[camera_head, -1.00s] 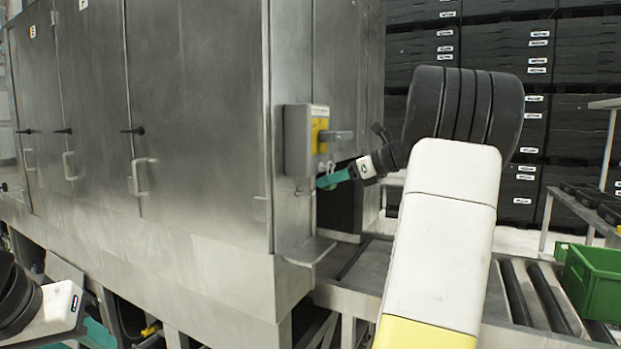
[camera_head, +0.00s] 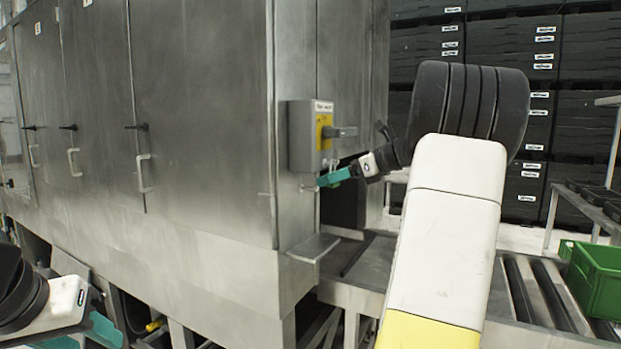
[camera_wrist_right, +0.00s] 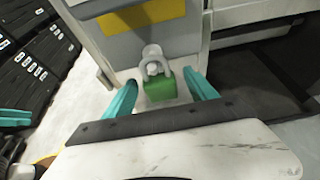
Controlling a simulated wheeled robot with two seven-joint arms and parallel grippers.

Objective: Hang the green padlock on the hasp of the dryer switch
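The dryer switch is a grey box (camera_head: 301,137) with a yellow plate and a grey handle, on the machine's corner. In the right wrist view, the green padlock (camera_wrist_right: 160,87) is upright below the switch, its grey shackle around the pale hasp (camera_wrist_right: 153,68) as far as I can tell. My right gripper (camera_wrist_right: 161,93) is open, with one teal finger on each side of the padlock and a gap to both. In the head view this gripper (camera_head: 332,178) is just below the switch, and the padlock cannot be made out. My left gripper (camera_head: 84,335) is low at the left, fingers apart, partly cut off.
The steel machine wall (camera_head: 205,120) with door handles fills the left. A small ledge (camera_head: 314,248) juts out below the switch. A roller conveyor (camera_head: 535,290) and a green crate (camera_head: 597,278) are at the right. Dark stacked crates (camera_head: 570,60) stand behind.

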